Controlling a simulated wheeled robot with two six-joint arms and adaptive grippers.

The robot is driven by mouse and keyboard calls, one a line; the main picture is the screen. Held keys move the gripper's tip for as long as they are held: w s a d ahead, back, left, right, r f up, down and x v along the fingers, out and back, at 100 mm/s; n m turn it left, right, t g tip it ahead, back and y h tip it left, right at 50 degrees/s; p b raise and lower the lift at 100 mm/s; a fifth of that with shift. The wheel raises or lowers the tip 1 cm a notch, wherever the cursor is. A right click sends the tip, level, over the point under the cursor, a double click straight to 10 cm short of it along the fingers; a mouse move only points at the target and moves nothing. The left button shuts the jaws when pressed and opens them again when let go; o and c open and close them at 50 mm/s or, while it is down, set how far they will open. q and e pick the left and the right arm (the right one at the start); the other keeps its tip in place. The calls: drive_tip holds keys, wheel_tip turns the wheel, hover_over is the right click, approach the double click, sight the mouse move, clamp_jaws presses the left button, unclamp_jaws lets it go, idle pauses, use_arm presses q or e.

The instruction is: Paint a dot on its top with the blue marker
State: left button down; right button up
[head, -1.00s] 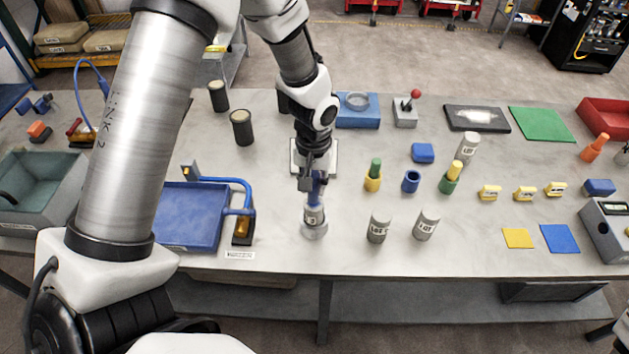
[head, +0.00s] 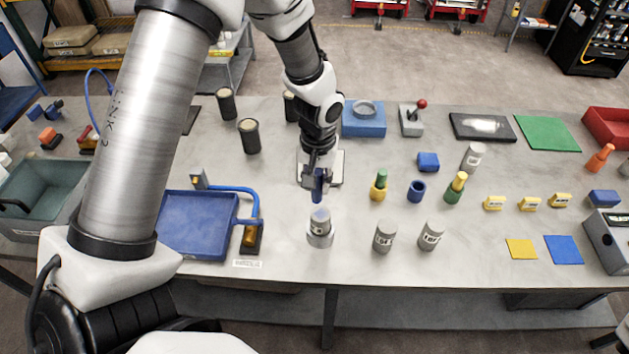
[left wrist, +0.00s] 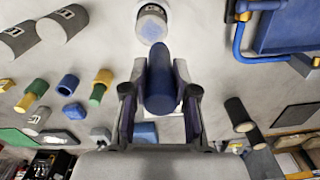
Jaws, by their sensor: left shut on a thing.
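My left gripper (head: 318,180) is shut on the blue marker (head: 317,195), which points down. In the left wrist view the blue marker (left wrist: 161,80) sits between the two fingers. Below its tip, with a gap, a grey labelled cylinder (head: 320,226) stands upright in a pale round holder (head: 320,240). A blue patch shows on the cylinder's top, also in the left wrist view (left wrist: 151,28). The blue marker holder (head: 416,192) stands empty to the right.
Two more grey cylinders (head: 385,237) (head: 432,235) stand to the right. Green (head: 381,178) and yellow (head: 459,181) markers stand in holders behind them. A blue tray (head: 197,225) with a blue tube lies to the left. The table is clear just around the capped holder.

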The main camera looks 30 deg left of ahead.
sight(315, 172)
use_arm(q)
drive_tip(key=shift+a+r+p, duration=0.1)
drive_tip(key=shift+r+p, duration=0.2)
drive_tip(key=shift+r, duration=0.6)
drive_tip(key=shift+a+r, duration=0.25)
drive_tip(key=shift+r, duration=0.3)
drive_tip(key=shift+d+r, duration=0.25)
drive_tip(key=shift+r, duration=0.55)
drive_tip(key=shift+a+f, duration=0.1)
drive_tip(key=shift+a, duration=0.05)
